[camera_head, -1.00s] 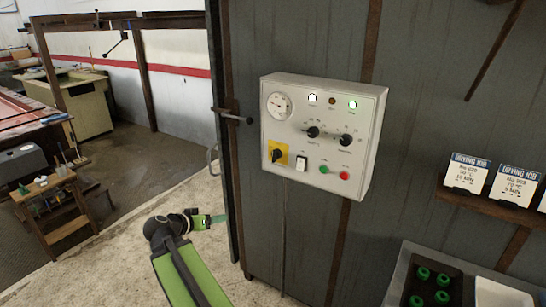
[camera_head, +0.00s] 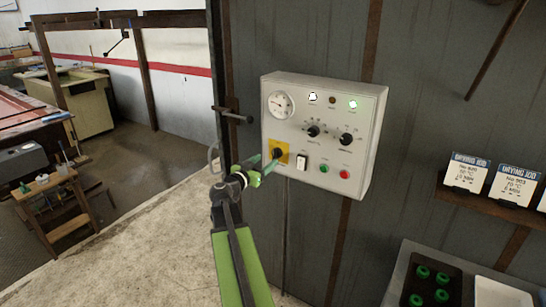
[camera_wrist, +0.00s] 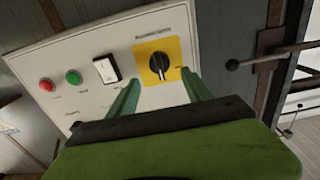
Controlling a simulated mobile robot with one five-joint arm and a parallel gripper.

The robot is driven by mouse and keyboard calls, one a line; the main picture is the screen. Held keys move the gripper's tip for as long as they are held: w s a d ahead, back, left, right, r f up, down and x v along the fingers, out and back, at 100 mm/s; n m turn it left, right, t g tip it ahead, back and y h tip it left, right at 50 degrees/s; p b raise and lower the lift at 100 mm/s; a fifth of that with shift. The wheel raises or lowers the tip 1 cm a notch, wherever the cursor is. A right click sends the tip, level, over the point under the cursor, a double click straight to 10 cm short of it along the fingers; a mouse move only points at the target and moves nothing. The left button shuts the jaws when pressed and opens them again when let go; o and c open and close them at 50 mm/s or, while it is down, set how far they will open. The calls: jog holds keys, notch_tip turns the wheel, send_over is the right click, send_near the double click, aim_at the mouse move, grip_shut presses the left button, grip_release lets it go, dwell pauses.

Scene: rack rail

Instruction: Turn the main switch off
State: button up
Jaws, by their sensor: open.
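The main switch is a black rotary knob (camera_wrist: 160,66) on a square yellow plate (camera_head: 283,147), at the lower left of a white control box (camera_head: 330,95) on the wall. In the wrist view the knob's pale mark points roughly up and down in the picture. My gripper (camera_head: 266,168) is in front of the plate in the head view and partly hides the knob. In the wrist view its two green fingers (camera_wrist: 161,77) are apart, one on each side below the knob, with nothing between them. I cannot tell whether they touch the plate.
Beside the knob are a white rocker switch (camera_head: 301,162), a green button (camera_head: 323,168) and a red button (camera_head: 344,174). A gauge (camera_head: 280,104) and two dials sit above. A dark door handle (camera_head: 233,115) sticks out left of the box.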

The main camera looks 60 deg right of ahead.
aim_at(273, 155)
jog(key=d, duration=0.6)
jog(key=shift+d, duration=0.15)
grip_shut()
